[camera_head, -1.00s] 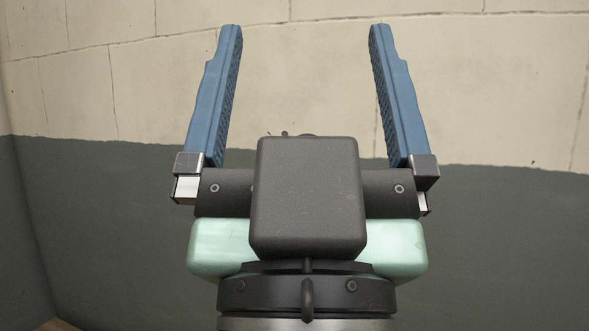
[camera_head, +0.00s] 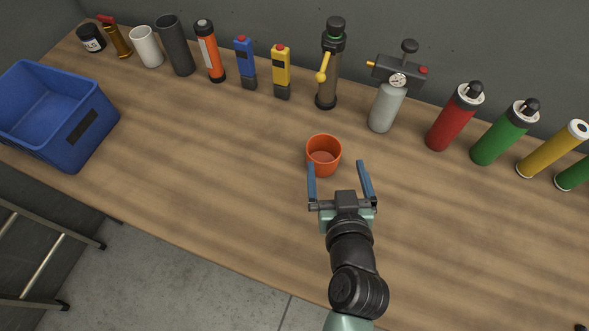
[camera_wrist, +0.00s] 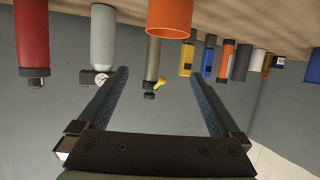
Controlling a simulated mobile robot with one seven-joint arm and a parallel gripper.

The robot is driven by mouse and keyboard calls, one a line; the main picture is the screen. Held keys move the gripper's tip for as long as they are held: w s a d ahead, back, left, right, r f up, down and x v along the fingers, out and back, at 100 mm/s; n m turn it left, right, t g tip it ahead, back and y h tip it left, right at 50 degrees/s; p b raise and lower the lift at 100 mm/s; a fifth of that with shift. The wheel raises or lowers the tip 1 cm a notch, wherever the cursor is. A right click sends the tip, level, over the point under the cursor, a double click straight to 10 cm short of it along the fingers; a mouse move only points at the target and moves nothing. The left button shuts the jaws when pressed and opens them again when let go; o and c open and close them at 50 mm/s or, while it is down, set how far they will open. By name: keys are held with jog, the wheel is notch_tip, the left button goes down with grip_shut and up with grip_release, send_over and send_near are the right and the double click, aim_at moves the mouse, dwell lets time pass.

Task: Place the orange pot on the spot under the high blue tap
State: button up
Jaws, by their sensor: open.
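The orange pot (camera_head: 323,145) stands upright on the wooden bench, with its open top showing. My gripper (camera_head: 337,165) is open and empty, with its two blue fingers apart and pointing toward the pot from the near side. In the head view the left fingertip overlaps the pot's near edge, and the pot sits left of the gap's middle. In the wrist view, which is upside down, the pot (camera_wrist: 170,15) is at the top edge, beyond the fingertips (camera_wrist: 160,75). I make out no high blue tap or marked spot in either view.
A row of bottles, canisters and devices lines the bench's back, including a brown cylinder with a yellow lever (camera_head: 328,65), a grey canister (camera_head: 386,105) and a red bottle (camera_head: 452,120). A blue crate (camera_head: 85,125) stands at the left. The bench (camera_head: 210,160) is clear left of the pot.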

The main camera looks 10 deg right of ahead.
notch_tip(320, 180, down, 2)
jog(key=s+f, duration=0.1)
jog(key=p, duration=0.1)
send_near(322, 141)
jog(key=shift+w+d+r, duration=0.1)
jog(key=shift+w+r, duration=0.1)
jog(key=shift+r, duration=0.15)
jog(key=shift+g, duration=0.3)
jog(key=shift+f+p+x, duration=0.1)
jog(key=shift+p+x, duration=0.3)
jog(key=shift+x, duration=1.15)
jog(key=shift+f+p+x, duration=0.15)
jog(key=shift+p+x, duration=0.2)
jog(key=shift+x, duration=1.2)
jog(key=shift+s, duration=0.1)
jog(key=shift+c, duration=0.3)
jog(key=shift+r, duration=0.1)
jog(key=c, duration=1.2)
